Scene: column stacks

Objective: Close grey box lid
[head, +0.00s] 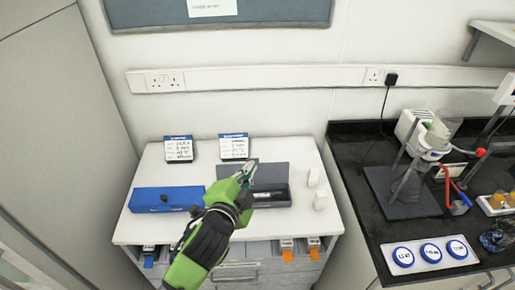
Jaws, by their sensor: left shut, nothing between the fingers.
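The grey box (282,201) sits on the white cabinet top, with a dark interior showing and something dark inside. Its grey lid (274,172) appears raised at the back of the box. My left gripper (250,166), on a green and black arm, reaches over the left part of the box. Its fingers are shut and empty, in front of the lid in the picture. I cannot tell whether they touch the lid. The arm hides the left end of the box. My right gripper is out of view.
A closed blue box (160,199) lies to the left. A black bench (385,218) with lab equipment adjoins on the right.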

